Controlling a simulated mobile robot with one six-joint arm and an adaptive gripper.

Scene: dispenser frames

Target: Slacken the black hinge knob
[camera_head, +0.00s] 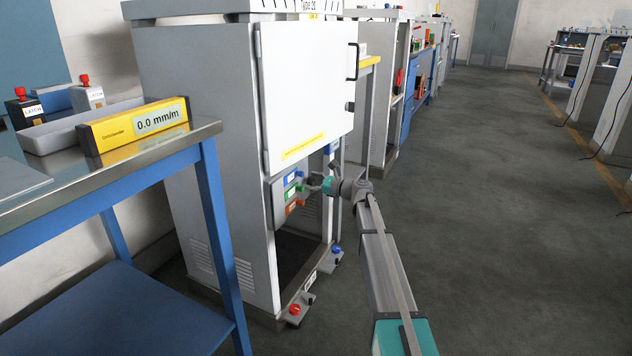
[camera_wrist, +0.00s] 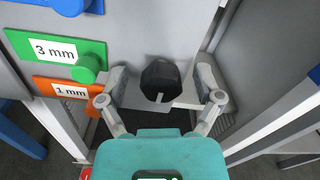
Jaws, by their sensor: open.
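The black hinge knob (camera_wrist: 161,80) shows in the wrist view as a dark faceted knob with a pale mark on its lower face. It sits on a light metal plate at the grey cabinet front. My gripper (camera_wrist: 161,88) is open, with one finger to the left and one to the right of the knob. I cannot tell whether either finger touches it. In the head view my gripper (camera_head: 316,185) is at the cabinet's lower front, beside the coloured labels. The knob cannot be made out there.
A green "3 mm" plate (camera_wrist: 40,46) with a green knob (camera_wrist: 87,69) and an orange "1 mm" plate (camera_wrist: 62,90) lie left of the fingers. A blue knob (camera_wrist: 68,5) is above them. The white cabinet door (camera_head: 305,85) overhangs. The aisle floor (camera_head: 480,200) is clear.

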